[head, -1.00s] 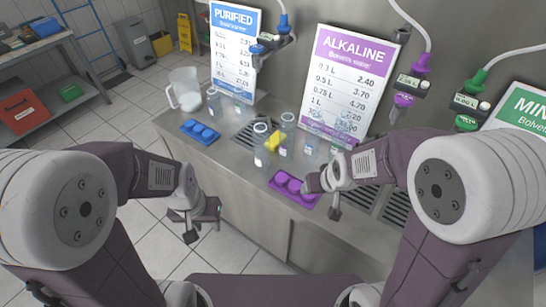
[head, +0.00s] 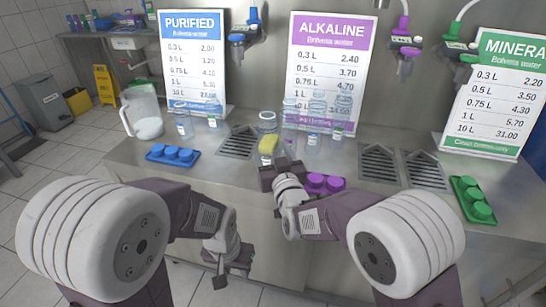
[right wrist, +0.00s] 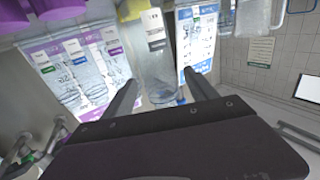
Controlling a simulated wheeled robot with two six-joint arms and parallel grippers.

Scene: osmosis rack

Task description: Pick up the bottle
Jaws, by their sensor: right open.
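My right gripper (head: 280,172) is open and level, low over the counter. In the right wrist view, a clear bottle (right wrist: 152,58) with a label shows between the two apart fingers of the right gripper (right wrist: 163,82); I cannot tell whether they touch it. My left gripper (head: 230,272) hangs in front of the counter, empty, its fingers apart.
More clear bottles (head: 312,130) stand behind. A purple cap tray (head: 325,185) lies right of my right gripper, a blue one (head: 172,154) at left, a green one (head: 472,200) at right. A pitcher (head: 143,112) stands at left. Price signs (head: 330,60) line the back.

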